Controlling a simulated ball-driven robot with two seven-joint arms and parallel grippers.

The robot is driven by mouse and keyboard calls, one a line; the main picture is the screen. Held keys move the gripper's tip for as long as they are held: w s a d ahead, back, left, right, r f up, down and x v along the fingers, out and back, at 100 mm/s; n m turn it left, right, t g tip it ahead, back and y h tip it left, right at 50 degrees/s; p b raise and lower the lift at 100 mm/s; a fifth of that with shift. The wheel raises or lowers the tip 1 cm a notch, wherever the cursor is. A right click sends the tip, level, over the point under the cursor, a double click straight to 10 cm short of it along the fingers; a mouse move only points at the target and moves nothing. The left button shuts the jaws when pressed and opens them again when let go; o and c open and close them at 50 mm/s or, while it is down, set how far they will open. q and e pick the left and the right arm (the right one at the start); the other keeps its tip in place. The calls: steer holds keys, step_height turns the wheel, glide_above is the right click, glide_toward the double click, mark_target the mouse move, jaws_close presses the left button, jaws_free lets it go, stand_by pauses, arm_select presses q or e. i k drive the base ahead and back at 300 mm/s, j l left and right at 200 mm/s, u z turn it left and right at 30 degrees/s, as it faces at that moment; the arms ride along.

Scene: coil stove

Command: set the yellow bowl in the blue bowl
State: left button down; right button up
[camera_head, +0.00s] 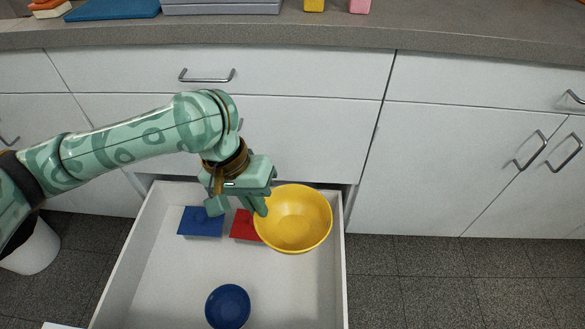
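The yellow bowl (300,222) is upright at the back right of the open drawer and looks raised above its floor. My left gripper (262,204) is at the bowl's left rim and appears shut on it. The hand hides part of that rim, so the exact finger contact is hard to see. The blue bowl (228,307) sits on the drawer floor near the front, in the middle, and looks empty. It is apart from the yellow bowl. My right gripper is not in view.
The white drawer (150,262) also holds a blue lidded item (200,222) and a red item (243,226), partly hidden by the yellow bowl. Drawer floor around the blue bowl is clear. A counter (420,45) with several objects runs behind. A white bin (32,250) stands left.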

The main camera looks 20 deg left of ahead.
mark_target(232, 309)
steer(key=j+z, duration=0.15)
steer(key=j, duration=0.25)
steer(key=k+j+z, duration=0.15)
steer(key=j, duration=0.2)
steer(key=j+z, duration=0.15)
steer(key=j, duration=0.2)
steer(key=k+j+z, duration=0.15)
steer(key=j, duration=0.2)
